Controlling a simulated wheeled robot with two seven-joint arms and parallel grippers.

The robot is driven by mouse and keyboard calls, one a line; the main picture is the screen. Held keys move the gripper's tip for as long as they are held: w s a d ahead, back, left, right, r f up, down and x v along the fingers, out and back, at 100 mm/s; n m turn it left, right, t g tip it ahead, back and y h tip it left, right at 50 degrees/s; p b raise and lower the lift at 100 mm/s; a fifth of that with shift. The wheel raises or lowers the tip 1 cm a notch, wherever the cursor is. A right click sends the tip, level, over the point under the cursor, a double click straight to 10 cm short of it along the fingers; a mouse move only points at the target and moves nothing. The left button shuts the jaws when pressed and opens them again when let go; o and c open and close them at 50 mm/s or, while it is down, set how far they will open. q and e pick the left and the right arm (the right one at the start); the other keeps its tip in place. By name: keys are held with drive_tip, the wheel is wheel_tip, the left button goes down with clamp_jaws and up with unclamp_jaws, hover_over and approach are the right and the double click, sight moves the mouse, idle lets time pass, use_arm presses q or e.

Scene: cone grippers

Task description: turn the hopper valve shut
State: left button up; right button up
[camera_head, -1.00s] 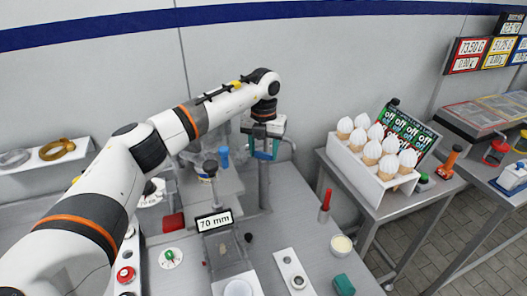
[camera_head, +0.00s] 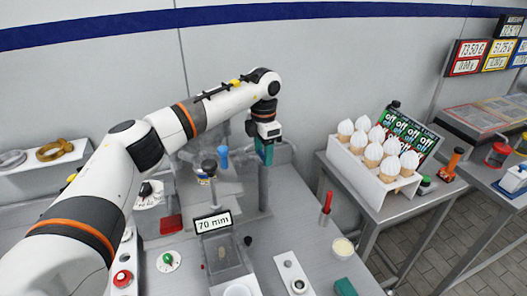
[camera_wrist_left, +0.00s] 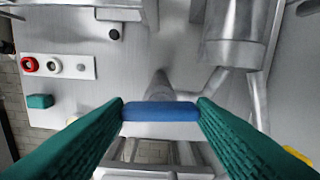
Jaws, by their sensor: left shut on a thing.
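My left gripper (camera_head: 266,155) points down at the top of a grey post (camera_head: 263,190) in the middle of the head view. In the left wrist view its two green ridged fingers (camera_wrist_left: 160,108) are closed on the ends of a blue bar-shaped valve handle (camera_wrist_left: 160,112). A grey vertical pipe stands below the handle. The handle is hidden by the gripper in the head view. A grey metal hopper body (camera_wrist_left: 235,35) and its sloping pipe show at the upper right of the wrist view. My right gripper is in neither view.
A "70 mm" sign (camera_head: 213,222) stands on the bench, with a red-handled tool (camera_head: 326,205) and a cream-filled cup (camera_head: 342,247) to its right. A white rack of cones (camera_head: 365,165) is on the right-hand table.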

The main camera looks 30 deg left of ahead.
use_arm(q)
drive_tip(key=shift+w+r+m, duration=0.1)
drive_tip(key=shift+r+m, duration=0.05)
drive_tip(key=shift+m, duration=0.45)
drive_tip(key=o, duration=1)
drive_tip(key=shift+r+b, duration=1.55)
drive_tip(key=shift+r, duration=4.4)
drive_tip(key=shift+f, duration=0.1)
